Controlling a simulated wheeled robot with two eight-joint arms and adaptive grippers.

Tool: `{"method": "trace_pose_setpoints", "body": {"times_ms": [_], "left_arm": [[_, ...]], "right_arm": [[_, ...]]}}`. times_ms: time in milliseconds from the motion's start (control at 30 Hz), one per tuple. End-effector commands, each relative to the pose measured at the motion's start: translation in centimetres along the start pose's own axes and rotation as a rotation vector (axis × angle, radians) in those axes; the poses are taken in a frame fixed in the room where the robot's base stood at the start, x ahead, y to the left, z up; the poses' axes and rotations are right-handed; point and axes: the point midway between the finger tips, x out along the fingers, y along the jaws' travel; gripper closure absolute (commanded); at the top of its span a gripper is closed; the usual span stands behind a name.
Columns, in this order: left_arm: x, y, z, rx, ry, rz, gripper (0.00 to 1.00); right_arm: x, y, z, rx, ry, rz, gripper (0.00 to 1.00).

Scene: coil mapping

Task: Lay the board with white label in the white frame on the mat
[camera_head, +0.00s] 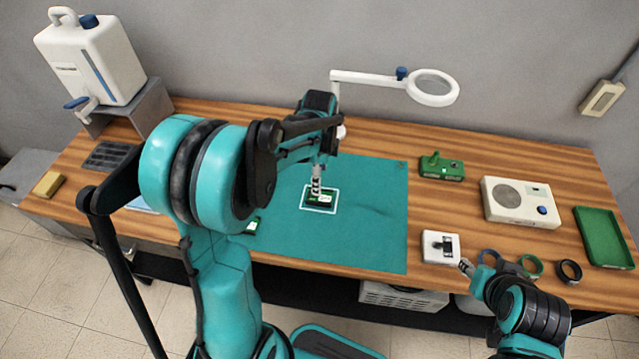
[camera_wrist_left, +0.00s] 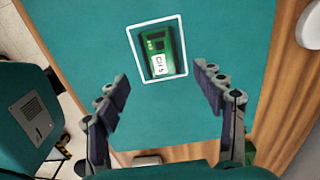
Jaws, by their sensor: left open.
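A green board with a white label (camera_wrist_left: 163,45) lies inside the white frame (camera_wrist_left: 129,42) on the teal mat (camera_wrist_left: 220,30), roughly in line with its edges. The board (camera_head: 322,203) and white frame (camera_head: 335,196) also show in the head view, partly behind my left gripper (camera_head: 318,190). In the left wrist view my left gripper (camera_wrist_left: 166,92) is open, its fingers apart and empty, with the board beyond the tips. A second green board (camera_head: 253,226) is partly hidden by my left arm. My right gripper (camera_head: 466,266) is at the table's front edge, near a small white device (camera_head: 440,247).
A magnifier lamp (camera_head: 433,88) stands behind the mat. To the right are a green device (camera_head: 441,167), a cream box (camera_head: 520,202), a green tray (camera_head: 603,238) and several rings (camera_head: 530,266). A white jug (camera_head: 92,60) stands back left. The mat's right part is clear.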

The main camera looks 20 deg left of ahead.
Motion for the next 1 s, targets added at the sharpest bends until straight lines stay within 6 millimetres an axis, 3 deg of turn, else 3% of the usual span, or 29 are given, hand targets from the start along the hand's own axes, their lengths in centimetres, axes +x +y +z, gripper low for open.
{"method": "trace_pose_setpoints", "body": {"times_ms": [100, 400, 700, 1000], "left_arm": [[-2.4, 0.0, 0.0, 0.000, 0.000, 0.000, 0.32], [-5.3, 1.1, -0.3, -0.075, 0.006, -0.036, 0.32], [-10.3, 8.3, -1.7, -0.606, 0.139, -0.262, 0.32], [-11.0, 14.8, -2.4, -1.115, 0.416, -0.396, 0.32]], "right_arm": [[-0.7, 0.0, -0.5, 0.000, 0.000, 0.000, 0.60], [-0.9, 0.0, -0.7, 0.000, 0.000, 0.000, 0.60], [-0.9, 0.0, -0.6, 0.000, 0.000, 0.000, 0.60], [-0.9, 0.0, -0.6, 0.000, 0.000, 0.000, 0.60]]}}
